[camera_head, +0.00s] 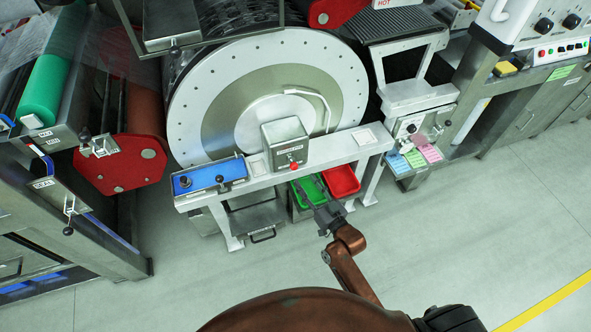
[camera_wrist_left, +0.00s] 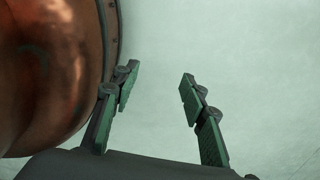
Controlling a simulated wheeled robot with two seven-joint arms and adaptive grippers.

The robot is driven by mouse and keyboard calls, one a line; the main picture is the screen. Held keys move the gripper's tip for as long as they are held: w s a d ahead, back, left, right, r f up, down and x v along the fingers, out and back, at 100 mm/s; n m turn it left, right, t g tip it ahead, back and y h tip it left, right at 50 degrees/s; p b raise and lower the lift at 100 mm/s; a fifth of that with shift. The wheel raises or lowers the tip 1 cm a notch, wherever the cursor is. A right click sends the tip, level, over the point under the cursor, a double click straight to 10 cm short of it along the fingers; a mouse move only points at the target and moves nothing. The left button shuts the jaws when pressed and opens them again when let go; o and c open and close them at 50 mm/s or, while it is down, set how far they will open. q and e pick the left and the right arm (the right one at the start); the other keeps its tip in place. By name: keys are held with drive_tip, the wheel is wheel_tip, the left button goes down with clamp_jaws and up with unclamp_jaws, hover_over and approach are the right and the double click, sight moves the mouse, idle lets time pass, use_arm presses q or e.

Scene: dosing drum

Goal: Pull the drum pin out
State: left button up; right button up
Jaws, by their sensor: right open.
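The large drum (camera_head: 340,85) has a white and grey face and stands behind a grey frame. A grey box (camera_head: 285,140) on the frame's front rail has a small red knob (camera_head: 293,165) at its lower front. This knob may be the drum pin; its label is too small to read. My right gripper (camera_head: 307,192) is open, below and slightly right of the red knob, apart from it and over the green bin. My left gripper (camera_wrist_left: 157,80) is open and empty above bare floor in the left wrist view; it does not show in the head view.
A blue panel (camera_head: 209,177) with black knobs sits on the rail's left. A green bin (camera_head: 309,189) and a red bin (camera_head: 342,181) stand below the rail. A red roller machine (camera_head: 120,165) is at the left. The floor (camera_head: 450,240) at the right is clear.

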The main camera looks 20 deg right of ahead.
sight(296, 169)
drive_tip(key=b+x, duration=0.1)
drive_tip(key=x, duration=0.6)
drive_tip(key=shift+r, duration=0.1)
drive_tip(key=shift+w+a, duration=0.1)
drive_tip(key=shift+w, duration=0.15)
use_arm(q)
drive_tip(key=shift+s+d+f, duration=0.1)
drive_tip(key=shift+s+f, duration=0.25)
drive_tip(key=shift+s, duration=0.25)
drive_tip(key=shift+s+f, duration=0.3)
drive_tip(key=shift+s, duration=0.25)
drive_tip(key=shift+w, duration=0.1)
use_arm(e)
drive_tip(key=shift+c, duration=0.3)
clamp_jaws()
